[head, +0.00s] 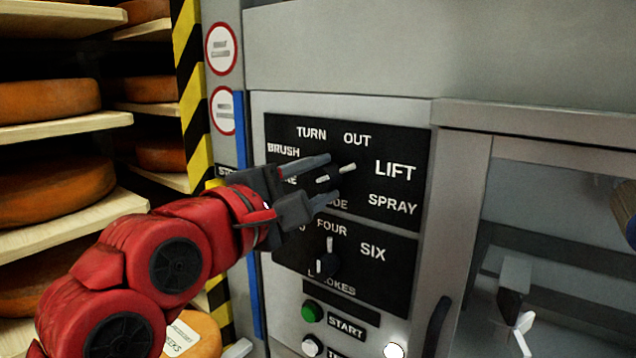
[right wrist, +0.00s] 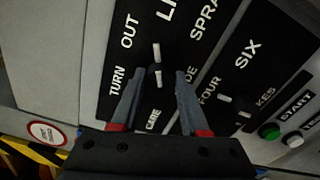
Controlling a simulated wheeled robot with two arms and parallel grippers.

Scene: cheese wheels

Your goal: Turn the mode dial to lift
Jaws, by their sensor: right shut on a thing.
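The mode dial (head: 348,168) is a dark knob with a white line on the upper black panel (head: 412,139). The line slants up to the right, its right end towards the word LIFT. My right gripper (head: 328,178) reaches in from the left, its two fingers either side of the dial, shut on it. In the right wrist view the dial (right wrist: 157,68) shows between the fingertips of the right gripper (right wrist: 160,76). The fingers and wrist cover part of the words at the panel's left. My left gripper is not in view.
A second dial (head: 328,264) sits on the lower black panel, its line up towards FOUR. Below are a green START button (head: 312,311) and a white button (head: 312,345). A window (head: 560,215) is at right. Shelves with cheese wheels (head: 45,192) stand at left.

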